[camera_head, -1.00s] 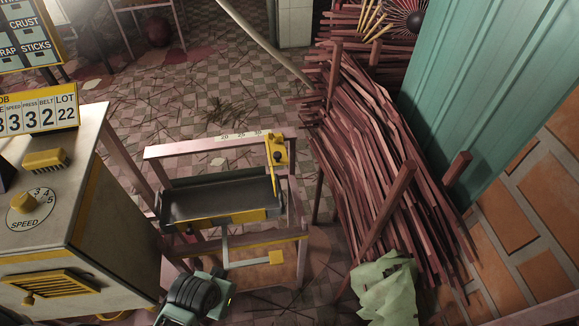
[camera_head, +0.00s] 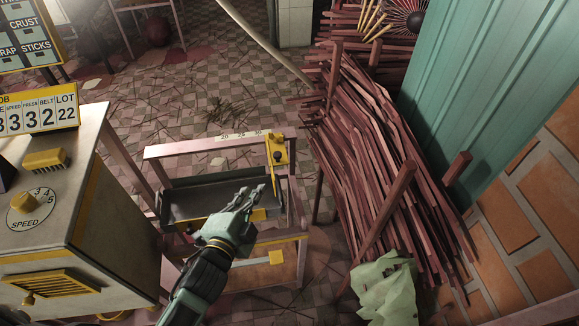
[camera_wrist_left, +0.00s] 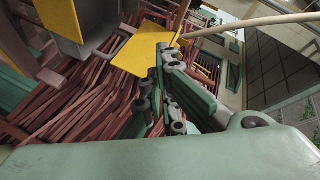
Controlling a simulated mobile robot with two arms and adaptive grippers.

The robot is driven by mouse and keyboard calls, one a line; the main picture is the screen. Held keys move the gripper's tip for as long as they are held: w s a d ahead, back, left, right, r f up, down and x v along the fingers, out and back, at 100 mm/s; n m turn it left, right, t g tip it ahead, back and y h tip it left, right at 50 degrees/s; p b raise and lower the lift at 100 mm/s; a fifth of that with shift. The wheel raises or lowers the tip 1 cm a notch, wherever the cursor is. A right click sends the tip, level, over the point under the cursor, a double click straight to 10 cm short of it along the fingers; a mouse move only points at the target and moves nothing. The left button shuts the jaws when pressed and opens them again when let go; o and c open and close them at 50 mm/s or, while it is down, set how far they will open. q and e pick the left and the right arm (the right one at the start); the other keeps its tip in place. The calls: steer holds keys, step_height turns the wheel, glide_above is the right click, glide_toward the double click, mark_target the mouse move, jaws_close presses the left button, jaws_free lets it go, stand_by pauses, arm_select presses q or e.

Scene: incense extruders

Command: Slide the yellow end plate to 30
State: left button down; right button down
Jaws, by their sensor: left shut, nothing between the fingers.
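The rail's white scale (camera_head: 240,136) reads 20, 25, 30, and the plate stands right of the 30. My left gripper (camera_head: 266,190) is shut and empty over the tray's right part, just left of the plate's lower edge. In the left wrist view a yellow panel, seemingly the plate (camera_wrist_left: 138,50), lies close to my fingertips (camera_wrist_left: 166,52); I cannot tell whether they touch. My right gripper is out of view.
A machine with a speed dial (camera_head: 25,203) stands at the left. Bundles of reddish sticks (camera_head: 365,160) lean close on the right, with a green bag (camera_head: 386,290) below. The tray's pinkish frame (camera_head: 215,148) surrounds the work area.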

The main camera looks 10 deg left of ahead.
mark_target(278, 160)
arm_select(q)
steer(key=d+r+m+t+h, duration=0.1)
steer(key=d+r+m+h, duration=0.1)
steer(key=d+m+h, duration=0.5)
steer(key=w+d+y+p, duration=0.1)
steer(key=w+p, duration=0.2)
steer(key=w, duration=0.5)
steer(key=shift+w+f+m, duration=0.15)
steer(key=shift+w+m, duration=0.1)
steer(key=shift+m, duration=0.05)
steer(key=shift+d, duration=0.15)
steer(key=shift+s+a, duration=0.2)
steer(key=shift+a, duration=0.3)
steer(key=shift+s+a, duration=0.15)
steer(key=shift+a, duration=0.35)
